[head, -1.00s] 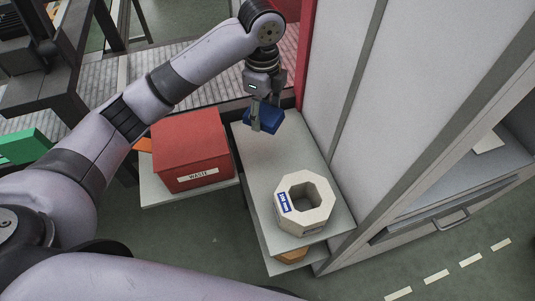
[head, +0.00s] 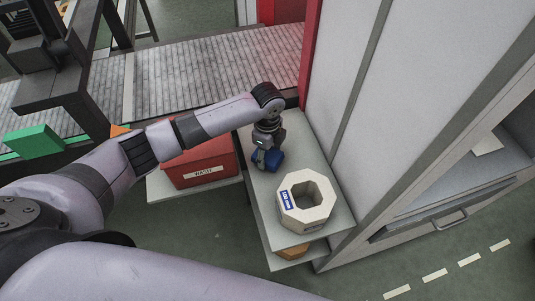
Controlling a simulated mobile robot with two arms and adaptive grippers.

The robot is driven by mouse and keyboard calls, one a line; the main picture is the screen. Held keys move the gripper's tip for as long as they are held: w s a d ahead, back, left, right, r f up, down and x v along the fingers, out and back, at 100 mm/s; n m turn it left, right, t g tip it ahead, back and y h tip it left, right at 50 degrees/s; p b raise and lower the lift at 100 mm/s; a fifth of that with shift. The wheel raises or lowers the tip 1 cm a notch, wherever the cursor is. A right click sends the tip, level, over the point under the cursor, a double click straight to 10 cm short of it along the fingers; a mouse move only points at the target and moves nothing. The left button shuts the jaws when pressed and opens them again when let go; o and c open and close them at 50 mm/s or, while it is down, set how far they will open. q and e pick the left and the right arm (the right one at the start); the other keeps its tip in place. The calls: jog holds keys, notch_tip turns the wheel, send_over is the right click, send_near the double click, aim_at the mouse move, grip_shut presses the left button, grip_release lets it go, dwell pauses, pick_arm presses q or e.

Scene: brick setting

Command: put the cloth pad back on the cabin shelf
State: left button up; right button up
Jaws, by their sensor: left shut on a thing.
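The blue cloth pad (head: 274,161) is in the jaws of my left gripper (head: 262,158). The gripper points down and is shut on the pad. It is over the back part of the light grey shelf (head: 262,197) beside the cabin wall. The pad is low, close to the shelf top; I cannot tell whether it touches. My wrist hides part of the pad and the shelf's back end. My right gripper is not in view.
A white octagonal ring (head: 306,202) with a blue label stands on the shelf's front part. A red waste box (head: 203,170) sits to the left on a lower ledge. The cabin wall (head: 345,120) rises on the right. An orange thing (head: 292,252) lies underneath.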

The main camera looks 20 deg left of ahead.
pick_arm(q)
jog(key=shift+f, duration=0.75)
jog(key=shift+f, duration=0.15)
jog(key=o, duration=1.1)
jog(key=shift+o, duration=0.2)
